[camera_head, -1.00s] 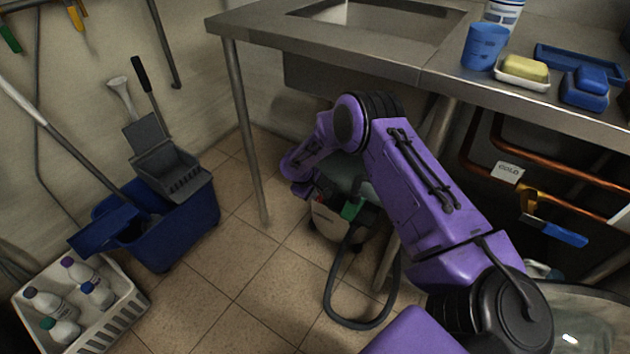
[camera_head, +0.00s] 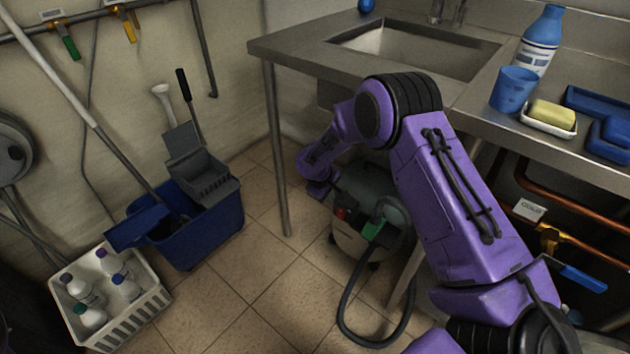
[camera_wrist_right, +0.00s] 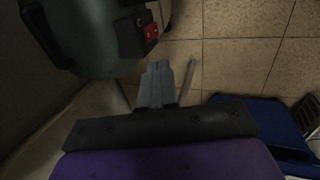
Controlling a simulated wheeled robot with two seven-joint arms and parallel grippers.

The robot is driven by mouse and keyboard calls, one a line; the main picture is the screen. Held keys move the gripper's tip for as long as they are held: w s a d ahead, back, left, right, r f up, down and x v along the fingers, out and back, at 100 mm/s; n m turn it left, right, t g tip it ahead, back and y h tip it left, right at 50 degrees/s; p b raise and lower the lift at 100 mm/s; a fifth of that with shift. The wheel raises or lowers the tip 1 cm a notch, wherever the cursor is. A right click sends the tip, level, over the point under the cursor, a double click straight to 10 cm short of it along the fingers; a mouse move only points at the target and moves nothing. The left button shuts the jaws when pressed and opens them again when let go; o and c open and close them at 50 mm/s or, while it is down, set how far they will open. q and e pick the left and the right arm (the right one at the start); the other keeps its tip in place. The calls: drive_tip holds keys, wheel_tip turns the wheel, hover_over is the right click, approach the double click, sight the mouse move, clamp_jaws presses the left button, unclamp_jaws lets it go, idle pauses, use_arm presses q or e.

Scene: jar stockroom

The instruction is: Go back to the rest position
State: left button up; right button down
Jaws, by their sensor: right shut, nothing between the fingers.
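My right arm reaches in purple from the lower right of the head view, its hand low in front of the sink counter. My right gripper (camera_wrist_right: 158,72) shows in the wrist view with its grey fingers together and nothing between them. In the head view its fingers are too small to make out. A vacuum cleaner (camera_head: 358,236) with a dark top and red switches stands on the floor beside the hand; its dark body (camera_wrist_right: 105,45) also shows close by in the wrist view. My left gripper is not in view.
A blue mop bucket (camera_head: 205,235) and a white crate (camera_head: 130,325) of bottles stand at left. A blue cup (camera_head: 513,90) stands on the counter. Tiled floor between is clear.

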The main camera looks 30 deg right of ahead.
drive_tip(key=s+a+f+m+t+y, duration=0.45)
drive_tip(key=a+f, duration=0.25)
drive_tip(key=a, duration=0.3)
drive_tip(key=s+d+f+m+g+h, duration=0.1)
drive_tip(key=s+m, duration=0.1)
drive_tip(key=s, duration=0.8)
drive_tip(key=s+d+f+m+g+h, duration=0.1)
drive_tip(key=s+f+m+h, duration=0.1)
drive_tip(key=s, duration=0.8)
drive_tip(key=s+d+f+m+h, duration=0.1)
drive_tip(key=s+m, duration=0.1)
drive_tip(key=s, duration=0.8)
wheel_tip(320, 180, up, 18)
drive_tip(key=p, duration=1.9)
drive_tip(key=shift+s, duration=0.4)
drive_tip(key=shift+g, duration=0.25)
